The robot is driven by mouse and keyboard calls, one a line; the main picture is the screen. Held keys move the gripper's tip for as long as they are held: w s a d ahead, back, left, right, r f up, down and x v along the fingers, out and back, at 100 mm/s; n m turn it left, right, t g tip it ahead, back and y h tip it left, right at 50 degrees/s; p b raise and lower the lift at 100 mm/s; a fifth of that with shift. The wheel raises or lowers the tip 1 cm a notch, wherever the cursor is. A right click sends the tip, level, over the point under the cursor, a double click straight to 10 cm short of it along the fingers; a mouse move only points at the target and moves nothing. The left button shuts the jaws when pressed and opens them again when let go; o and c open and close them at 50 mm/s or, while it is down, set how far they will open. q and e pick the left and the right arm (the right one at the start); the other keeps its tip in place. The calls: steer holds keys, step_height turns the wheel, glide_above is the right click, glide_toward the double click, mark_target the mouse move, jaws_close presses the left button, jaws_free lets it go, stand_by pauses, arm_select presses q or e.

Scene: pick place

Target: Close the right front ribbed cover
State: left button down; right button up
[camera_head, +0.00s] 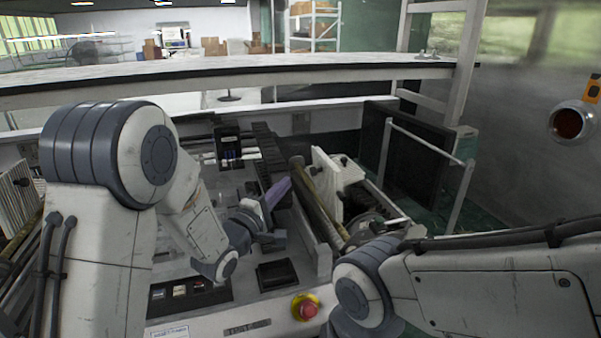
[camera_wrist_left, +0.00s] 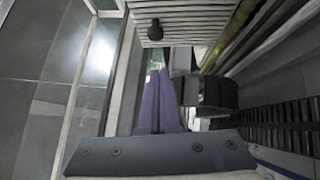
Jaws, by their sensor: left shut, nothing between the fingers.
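The right front ribbed cover (camera_head: 328,172) is a pale ribbed panel with a black knob, standing raised on the right side of the machine in the head view. In the left wrist view the ribbed cover (camera_wrist_left: 205,22) shows at the top, with its dark round knob (camera_wrist_left: 155,31) facing the camera. My left gripper (camera_head: 287,186) has purple fingers and is shut and empty, to the left of the cover in the head view. In the left wrist view its fingers (camera_wrist_left: 161,78) point up toward the cover, below the knob. I cannot tell any contact. My right gripper is out of view.
Another ribbed cover (camera_head: 18,196) stands at the far left. A brassy roller (camera_head: 316,199) runs beside the right cover. A red stop button (camera_head: 307,309) sits on the front panel. A dark panel with a metal rail (camera_head: 428,150) stands at the right. My right arm crosses the lower right.

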mark_target(324, 185)
arm_select(q)
steer(key=d, duration=0.1)
steer(key=w+d, duration=0.1)
steer(key=d, duration=0.1)
steer(key=w+d+p, duration=0.1)
steer(key=shift+d+r, duration=0.2)
steer(key=shift+r, duration=0.2)
steer(key=shift+a, duration=0.1)
